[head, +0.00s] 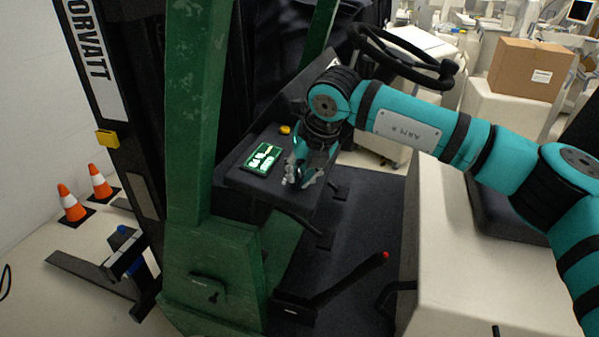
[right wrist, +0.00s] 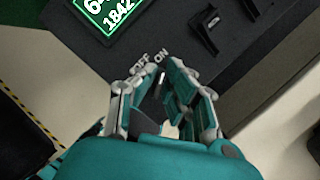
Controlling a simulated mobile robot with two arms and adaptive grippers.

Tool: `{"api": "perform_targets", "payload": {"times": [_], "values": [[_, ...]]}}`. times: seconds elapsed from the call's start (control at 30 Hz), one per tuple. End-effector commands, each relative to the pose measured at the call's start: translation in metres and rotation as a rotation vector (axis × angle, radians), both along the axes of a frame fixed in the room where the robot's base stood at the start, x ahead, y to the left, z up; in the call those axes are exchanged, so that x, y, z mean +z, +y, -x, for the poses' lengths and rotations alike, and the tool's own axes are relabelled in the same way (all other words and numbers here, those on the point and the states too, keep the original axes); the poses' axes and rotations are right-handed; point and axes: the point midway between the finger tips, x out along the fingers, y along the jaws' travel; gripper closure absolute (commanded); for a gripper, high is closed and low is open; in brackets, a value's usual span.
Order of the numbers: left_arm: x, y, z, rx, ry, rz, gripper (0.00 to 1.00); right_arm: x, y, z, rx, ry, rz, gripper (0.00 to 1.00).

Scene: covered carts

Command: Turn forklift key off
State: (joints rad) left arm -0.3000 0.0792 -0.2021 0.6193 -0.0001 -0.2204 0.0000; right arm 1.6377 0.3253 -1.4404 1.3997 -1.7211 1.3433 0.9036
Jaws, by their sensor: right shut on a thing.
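The forklift's dark dashboard (head: 265,185) has a lit green display (head: 262,157). My right gripper (head: 304,180) is at the dashboard's right front corner, beside the display. My left gripper is not in view.
A yellow button (head: 285,130) sits behind the display, and a black steering wheel (head: 400,55) stands at the back. The green mast post (head: 197,100) rises on the left. A red-tipped lever (head: 384,255) sticks up below. Orange cones (head: 71,204) stand far left.

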Motion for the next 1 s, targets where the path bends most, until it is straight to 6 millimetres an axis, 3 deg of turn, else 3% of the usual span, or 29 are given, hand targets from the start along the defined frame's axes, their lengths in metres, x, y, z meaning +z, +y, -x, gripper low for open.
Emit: {"api": "perform_targets", "payload": {"times": [0.37,0.7,1.0], "values": [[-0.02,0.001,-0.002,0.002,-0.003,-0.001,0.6,-0.004,0.0,-0.001,0.113,-0.025,0.006,1.0],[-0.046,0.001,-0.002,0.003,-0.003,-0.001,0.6,-0.003,0.0,-0.001,0.399,-0.083,0.024,1.0],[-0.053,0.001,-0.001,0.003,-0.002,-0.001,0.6,0.0,0.0,0.0,0.672,-0.138,0.042,1.0]]}}
